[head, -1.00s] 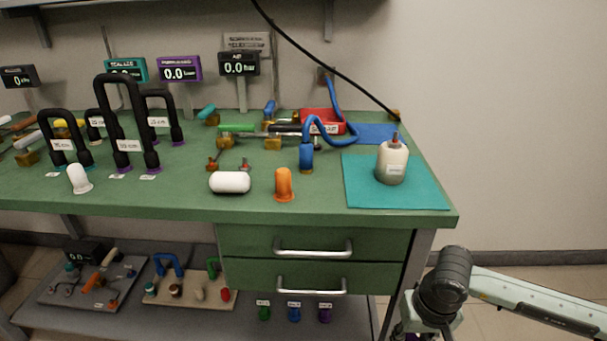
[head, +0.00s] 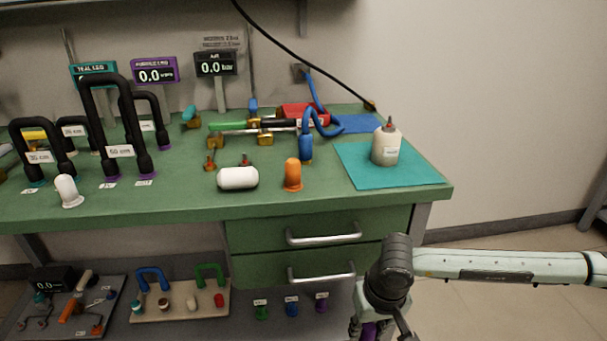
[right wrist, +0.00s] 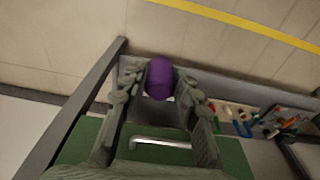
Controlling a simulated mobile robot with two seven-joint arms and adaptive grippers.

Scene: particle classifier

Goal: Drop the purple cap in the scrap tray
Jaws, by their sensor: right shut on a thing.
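My right gripper (head: 372,334) is low in front of the bench drawers, at the bottom edge of the head view. The right wrist view shows its fingers (right wrist: 160,92) shut on the purple cap (right wrist: 159,76), a rounded purple piece between the fingertips. A bit of the purple cap (head: 369,331) also shows at the bottom of the head view. A red tray (head: 300,112) lies at the back of the bench; no label on it can be read, so I cannot tell if it is the scrap tray. My left gripper is not in view.
The green bench (head: 200,200) carries a white capsule (head: 238,178), an orange cap (head: 292,174), a white cap (head: 68,190) and a bottle (head: 386,145) on a teal mat (head: 400,177). Drawer handles (head: 322,234) stick out near my right arm. Open floor lies to the right.

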